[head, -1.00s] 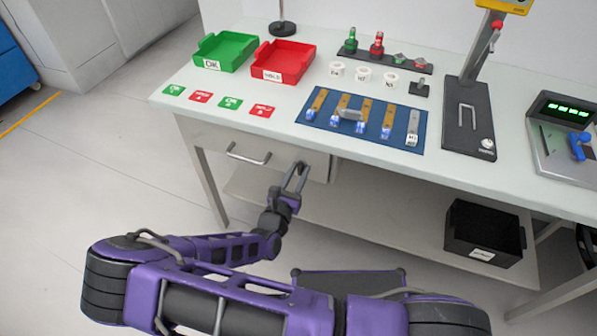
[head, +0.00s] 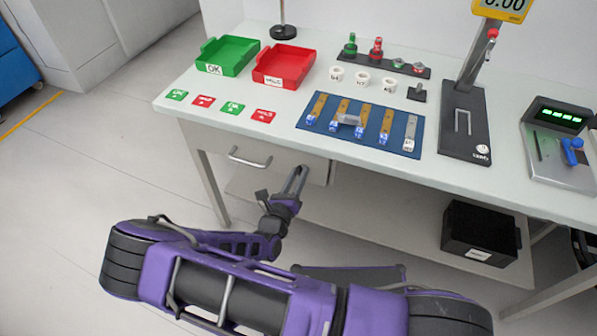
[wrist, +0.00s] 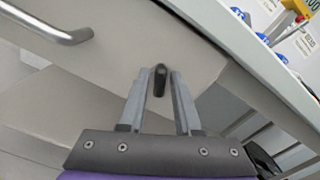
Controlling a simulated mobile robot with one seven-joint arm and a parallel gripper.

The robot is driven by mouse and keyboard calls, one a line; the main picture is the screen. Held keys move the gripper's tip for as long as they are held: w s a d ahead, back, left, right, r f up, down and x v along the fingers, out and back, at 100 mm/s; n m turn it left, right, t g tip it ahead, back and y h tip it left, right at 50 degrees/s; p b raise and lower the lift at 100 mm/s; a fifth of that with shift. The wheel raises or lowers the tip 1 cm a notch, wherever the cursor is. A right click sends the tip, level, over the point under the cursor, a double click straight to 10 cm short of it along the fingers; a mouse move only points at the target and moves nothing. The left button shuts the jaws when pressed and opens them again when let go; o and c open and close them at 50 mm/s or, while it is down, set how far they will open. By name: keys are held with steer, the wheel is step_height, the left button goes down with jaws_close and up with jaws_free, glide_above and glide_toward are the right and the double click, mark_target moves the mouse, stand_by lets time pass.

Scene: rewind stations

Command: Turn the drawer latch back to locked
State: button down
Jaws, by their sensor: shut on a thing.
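The drawer (head: 275,162) under the left part of the table is closed, with a metal bar handle (head: 250,158). The latch, a small dark lever (wrist: 160,80), is on the drawer's front panel, right of the handle, in the wrist view. It lies between my fingertips there and points roughly along the fingers. My gripper (head: 298,170) is at the drawer front and shut on the latch; it also shows in the wrist view (wrist: 159,86). In the head view the fingers mostly hide the latch.
The tabletop edge (wrist: 225,45) runs just above my gripper. On top are a green tray (head: 228,56), a red tray (head: 284,65) and a blue mat (head: 310,124) with several strips. A black bin (head: 480,233) is on the lower shelf. The floor at left is clear.

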steer(key=n+p, duration=0.1)
steer(key=n, duration=0.5)
steer(key=shift+f+n, duration=0.1)
steer(key=shift+n, duration=0.2)
steer(key=n, duration=0.6)
steer(key=shift+f, duration=0.15)
steer(key=c, duration=0.8)
jaws_free()
steer(key=shift+c, duration=0.2)
steer(key=shift+a, duration=0.1)
steer(key=v, duration=1.7)
steer(key=shift+s+p, duration=0.15)
steer(key=shift+p, duration=0.15)
